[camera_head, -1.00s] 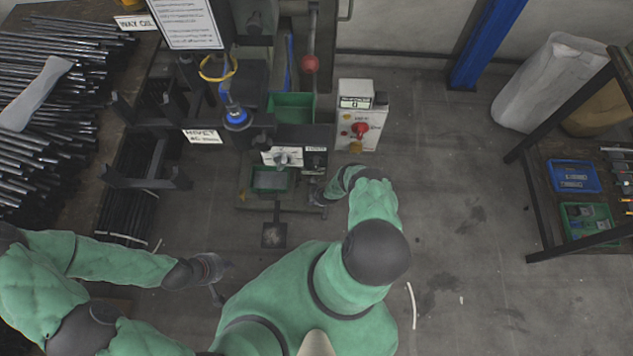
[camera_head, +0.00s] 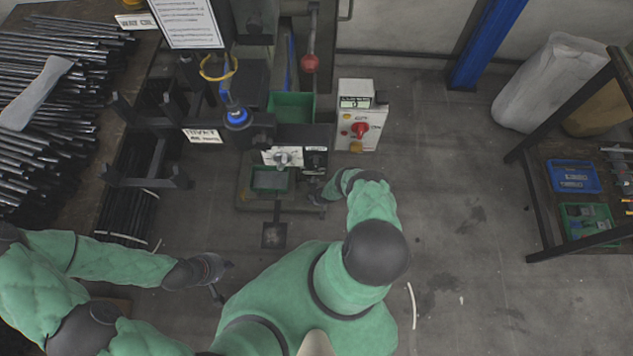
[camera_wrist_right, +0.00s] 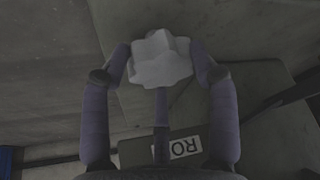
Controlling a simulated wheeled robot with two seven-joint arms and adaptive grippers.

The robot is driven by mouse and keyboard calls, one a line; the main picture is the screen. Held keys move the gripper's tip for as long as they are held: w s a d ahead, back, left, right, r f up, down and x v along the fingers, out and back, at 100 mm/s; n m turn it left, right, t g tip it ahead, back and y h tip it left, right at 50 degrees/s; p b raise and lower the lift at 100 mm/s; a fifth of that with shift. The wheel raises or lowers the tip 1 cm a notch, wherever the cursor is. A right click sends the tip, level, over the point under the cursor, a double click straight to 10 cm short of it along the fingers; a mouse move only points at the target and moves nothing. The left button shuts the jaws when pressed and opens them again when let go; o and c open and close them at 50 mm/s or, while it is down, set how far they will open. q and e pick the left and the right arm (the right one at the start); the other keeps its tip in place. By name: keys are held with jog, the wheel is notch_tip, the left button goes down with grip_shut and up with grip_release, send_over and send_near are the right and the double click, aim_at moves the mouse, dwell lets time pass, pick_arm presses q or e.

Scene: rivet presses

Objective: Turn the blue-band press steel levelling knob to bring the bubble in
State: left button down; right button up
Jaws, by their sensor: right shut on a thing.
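The press with the blue band (camera_head: 237,117) stands at the centre of the head view. In the right wrist view a pale grey lobed knob (camera_wrist_right: 160,58) on a thin stem sits between the fingertips of my right gripper (camera_wrist_right: 163,66). The fingers are shut on it from both sides. In the head view my right gripper (camera_head: 318,192) is small and dark, low beside the press base. I cannot make out the bubble. My left gripper (camera_head: 213,280) hangs over the floor left of centre, away from the press, and its finger gap is unclear.
A control box with a red switch (camera_head: 360,128) stands right of the press. A green bin (camera_head: 291,106) is behind it. Racks of dark rods (camera_head: 50,110) fill the left side. A shelf with a blue tray (camera_head: 572,177) is at the right. The floor between is clear.

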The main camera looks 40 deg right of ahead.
jog(key=shift+s+a+f+m+h+p, duration=0.15)
jog(key=shift+s+a+m+h+p, duration=0.2)
jog(key=shift+m+p, duration=0.6)
jog(key=shift+a+m, duration=0.1)
jog(key=shift+m, duration=0.15)
jog(key=shift+s+a+f, duration=0.1)
jog(key=o, duration=1.1)
jog(key=shift+w+d+r, duration=0.2)
jog(key=shift+d, duration=0.05)
jog(key=shift+d+r, duration=0.1)
jog(key=shift+r, duration=0.3)
jog(key=shift+a+v, duration=0.15)
jog(key=shift+v, duration=2.65)
jog(key=shift+a+v, duration=0.1)
jog(key=shift+v, duration=2.7)
